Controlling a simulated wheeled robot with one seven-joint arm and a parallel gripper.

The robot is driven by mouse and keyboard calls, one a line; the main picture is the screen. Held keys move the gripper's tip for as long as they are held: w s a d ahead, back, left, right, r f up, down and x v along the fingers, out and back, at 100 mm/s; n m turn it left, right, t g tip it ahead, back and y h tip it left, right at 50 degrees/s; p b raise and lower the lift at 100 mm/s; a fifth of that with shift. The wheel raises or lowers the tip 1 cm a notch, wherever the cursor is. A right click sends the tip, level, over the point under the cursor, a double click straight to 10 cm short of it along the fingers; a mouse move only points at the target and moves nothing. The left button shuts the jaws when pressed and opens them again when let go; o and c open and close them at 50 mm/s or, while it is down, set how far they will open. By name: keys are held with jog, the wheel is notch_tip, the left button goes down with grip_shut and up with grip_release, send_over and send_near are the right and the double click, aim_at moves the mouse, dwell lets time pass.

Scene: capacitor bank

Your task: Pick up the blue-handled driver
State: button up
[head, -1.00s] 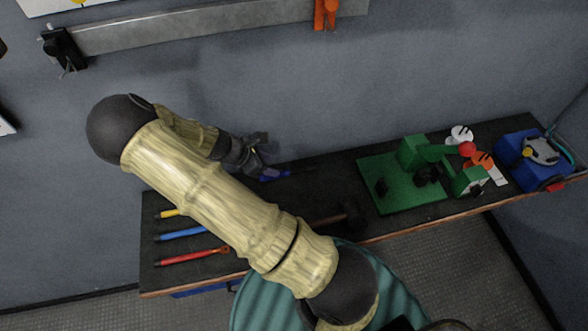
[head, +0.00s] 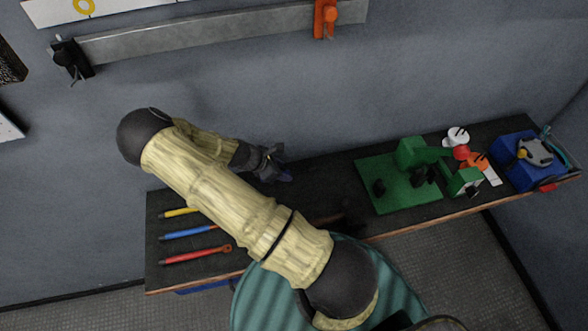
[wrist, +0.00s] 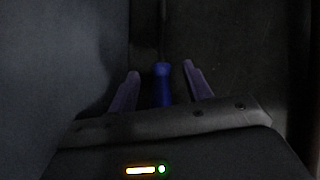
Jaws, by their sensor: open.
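The blue-handled driver (wrist: 162,85) shows in the wrist view, its blue handle between my two open fingers and its dark shaft pointing away up the picture. There is a gap between the handle and each finger. My gripper (wrist: 161,72) is open, with one finger on each side of the handle. In the head view my gripper (head: 280,172) is low over the dark bench top (head: 325,182), near its back edge. A small blue patch shows at the fingers there; the rest of the driver is hidden.
Yellow, blue and red-handled tools (head: 196,255) lie at the bench's left end. A hammer-like tool (head: 328,219) lies right of my arm. A green plate with fixtures (head: 400,203) and a blue box (head: 520,168) stand to the right. The grey wall (head: 230,100) rises close behind.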

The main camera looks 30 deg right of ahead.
jog(key=shift+x, duration=1)
grip_shut()
